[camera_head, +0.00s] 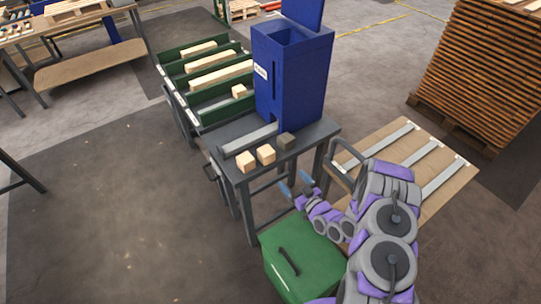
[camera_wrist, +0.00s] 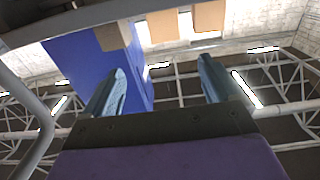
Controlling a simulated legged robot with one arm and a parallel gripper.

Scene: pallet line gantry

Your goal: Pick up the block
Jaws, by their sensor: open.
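Two light wooden blocks (camera_head: 246,161) (camera_head: 266,154) and one dark grey-brown block (camera_head: 286,140) stand in a row along the front edge of a grey table (camera_head: 232,175). In the wrist view, a brownish block (camera_wrist: 110,36) and two tan blocks (camera_wrist: 162,26) (camera_wrist: 209,15) show at the top. Which one is the task's block cannot be told. My gripper (camera_head: 295,187) is in front of the table edge, apart from the blocks. In the wrist view my gripper (camera_wrist: 160,70) has its two blue-grey fingers spread, with nothing between them.
A blue machine (camera_head: 296,85) stands on the table behind the blocks. Green-walled lanes (camera_head: 200,100) hold wooden pieces at the back left. A green box (camera_head: 305,258) sits below my arm. The floor at left is clear.

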